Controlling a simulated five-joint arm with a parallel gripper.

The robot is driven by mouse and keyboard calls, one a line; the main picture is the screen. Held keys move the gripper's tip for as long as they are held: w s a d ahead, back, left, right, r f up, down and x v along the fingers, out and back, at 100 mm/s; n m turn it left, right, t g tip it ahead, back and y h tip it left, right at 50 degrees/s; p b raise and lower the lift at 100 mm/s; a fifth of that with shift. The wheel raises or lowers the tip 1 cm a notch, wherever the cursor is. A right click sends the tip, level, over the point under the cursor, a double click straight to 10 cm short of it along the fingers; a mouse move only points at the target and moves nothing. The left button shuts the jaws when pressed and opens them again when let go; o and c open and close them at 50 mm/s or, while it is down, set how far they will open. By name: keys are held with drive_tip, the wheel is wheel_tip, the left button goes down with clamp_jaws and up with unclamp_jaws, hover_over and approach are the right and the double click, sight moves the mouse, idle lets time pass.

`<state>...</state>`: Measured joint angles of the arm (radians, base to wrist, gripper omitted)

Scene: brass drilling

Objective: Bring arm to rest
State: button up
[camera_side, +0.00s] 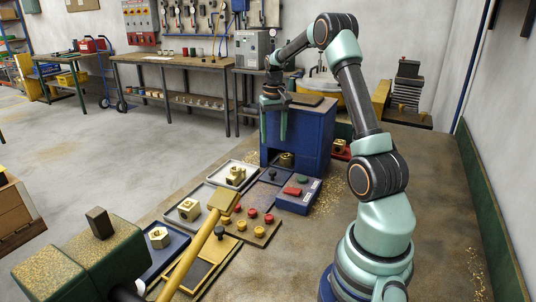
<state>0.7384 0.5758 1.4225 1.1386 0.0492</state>
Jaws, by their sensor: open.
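My gripper (274,124) hangs pointing down in front of the blue machine cabinet (310,150). Its two long greenish fingers are apart, with nothing visible between them. My arm arches up from its base at the lower right, over to the left, and down to the gripper. Brass parts sit on trays below and to the left: one brass block (236,175) on a light tray, another brass block (189,208) on a second tray, and a brass nut-like part (158,237) on a blue tray. A round brass piece (287,158) is low at the cabinet's front.
A control box (299,195) with red and green buttons stands in front of the cabinet. A board (252,230) with red and yellow knobs lies nearer. A yellow lever (190,255) and a green machine (85,262) fill the lower left. Brass chips litter the table.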

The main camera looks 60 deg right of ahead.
drive_tip(key=a+r+n+t+h, duration=0.1)
drive_tip(key=a+r+n, duration=0.1)
drive_tip(key=a+r, duration=0.5)
drive_tip(key=a+r+n+t, duration=0.1)
drive_tip(key=a+r+n, duration=0.15)
drive_tip(key=a, duration=0.85)
drive_tip(key=s+a+n+t, duration=0.1)
drive_tip(key=s+a+n, duration=0.1)
drive_tip(key=a, duration=0.5)
drive_tip(key=s+a+n+t+y, duration=0.1)
drive_tip(key=s+a+n+t, duration=0.1)
drive_tip(key=s+a, duration=0.3)
drive_tip(key=a, duration=0.2)
drive_tip(key=shift+s+a+r+t, duration=0.25)
drive_tip(key=shift+a+t, duration=0.05)
drive_tip(key=shift+a, duration=0.05)
